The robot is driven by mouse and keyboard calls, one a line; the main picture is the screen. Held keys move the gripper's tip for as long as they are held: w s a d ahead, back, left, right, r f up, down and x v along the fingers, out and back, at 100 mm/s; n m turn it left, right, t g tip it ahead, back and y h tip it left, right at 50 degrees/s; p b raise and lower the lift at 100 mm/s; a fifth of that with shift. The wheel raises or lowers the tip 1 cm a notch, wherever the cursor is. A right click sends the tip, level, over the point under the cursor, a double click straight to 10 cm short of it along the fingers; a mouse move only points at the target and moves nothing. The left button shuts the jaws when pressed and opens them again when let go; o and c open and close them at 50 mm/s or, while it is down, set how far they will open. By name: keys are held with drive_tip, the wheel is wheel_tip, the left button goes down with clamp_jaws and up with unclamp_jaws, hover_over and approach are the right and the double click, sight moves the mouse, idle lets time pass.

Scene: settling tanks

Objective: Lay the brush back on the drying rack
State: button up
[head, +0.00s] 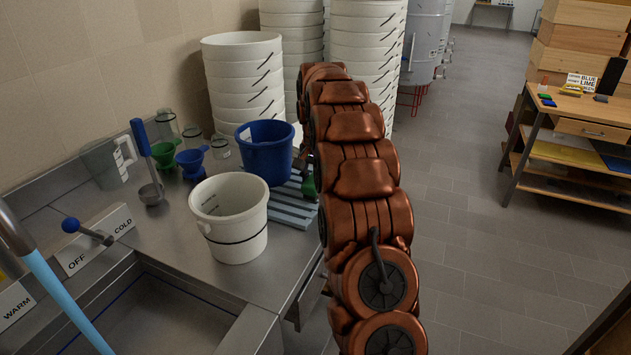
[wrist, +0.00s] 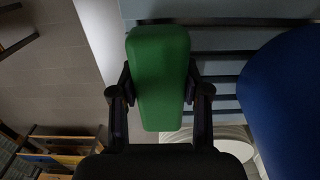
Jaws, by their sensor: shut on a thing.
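My gripper (wrist: 158,85) is shut on the green brush (wrist: 160,60), with one dark finger on each side of it. In the head view only a small green part of the brush (head: 308,186) shows beside my copper-coloured arm, which hides the rest. The slatted grey-blue drying rack (head: 285,211) lies on the steel counter at its right edge. Its slats (wrist: 225,40) show behind the brush in the wrist view. I cannot tell whether the brush touches the rack. No bristles are visible.
A blue bucket (head: 265,155) stands at the rack's back, close beside the brush; it fills the wrist view's right side (wrist: 290,95). A white bucket (head: 230,215) stands left of the rack. Stacked white buckets (head: 243,80) stand behind. A wooden bench (head: 575,130) is far right across open floor.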

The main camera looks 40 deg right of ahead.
sight(315, 177)
drive_tip(key=shift+f, duration=0.1)
drive_tip(key=o, duration=1.1)
drive_tip(key=shift+r+b, duration=0.8)
drive_tip(key=shift+r, duration=4.1)
drive_tip(key=shift+r+p, duration=1.15)
drive_tip(key=shift+r, duration=0.1)
